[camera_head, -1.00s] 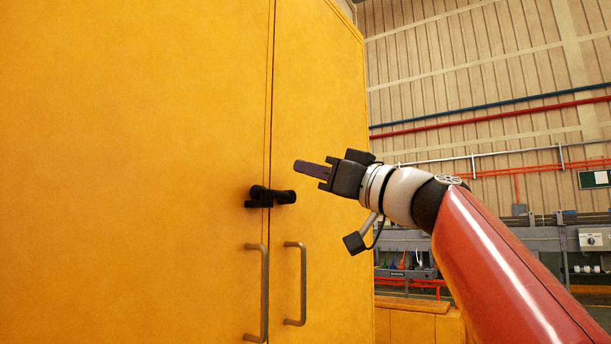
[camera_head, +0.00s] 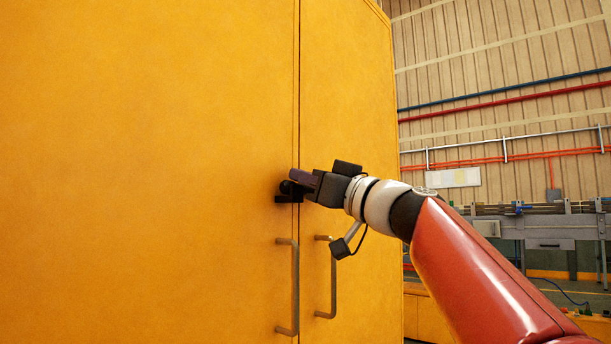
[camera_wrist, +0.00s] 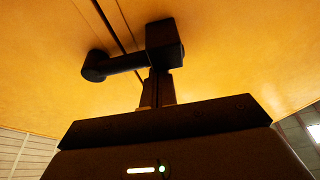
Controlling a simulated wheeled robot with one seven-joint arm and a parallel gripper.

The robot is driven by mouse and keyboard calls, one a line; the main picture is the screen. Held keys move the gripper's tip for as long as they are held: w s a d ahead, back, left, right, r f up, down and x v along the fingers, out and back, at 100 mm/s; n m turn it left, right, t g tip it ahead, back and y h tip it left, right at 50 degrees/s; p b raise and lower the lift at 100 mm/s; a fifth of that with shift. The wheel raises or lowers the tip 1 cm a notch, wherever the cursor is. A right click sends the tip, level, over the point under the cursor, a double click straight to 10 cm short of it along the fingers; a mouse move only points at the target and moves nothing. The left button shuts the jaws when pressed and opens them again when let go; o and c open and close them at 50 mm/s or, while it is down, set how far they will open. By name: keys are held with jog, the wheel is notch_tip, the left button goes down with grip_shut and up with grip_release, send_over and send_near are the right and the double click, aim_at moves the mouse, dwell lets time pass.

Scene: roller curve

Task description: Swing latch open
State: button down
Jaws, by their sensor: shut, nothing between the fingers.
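The black latch (camera_head: 285,194) sits on the yellow cabinet at the seam between its two doors, above the handles. My gripper (camera_head: 298,177) is shut and empty, its fingertips right at the latch and hiding part of it. In the wrist view the latch shows as a square block (camera_wrist: 164,42), a bar (camera_wrist: 126,63) crossing the seam, and a round end (camera_wrist: 94,66). The shut fingers (camera_wrist: 157,85) end just below the block in that picture. I cannot tell whether they touch it. The doors are closed.
Two vertical bar handles, left (camera_head: 294,290) and right (camera_head: 333,280), stick out below the latch, below my gripper. A grey workbench (camera_head: 550,230) stands along the wall at the right, apart from the arm. The space before the left door (camera_head: 140,180) looks clear.

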notch_tip(320, 180, down, 2)
jog(key=n+b, duration=0.2)
jog(key=b, duration=0.2)
jog(key=shift+f+g+y, duration=0.1)
jog(key=shift+g+y, duration=0.2)
jog(key=shift+g, duration=0.1)
jog(key=shift+s+a, duration=0.1)
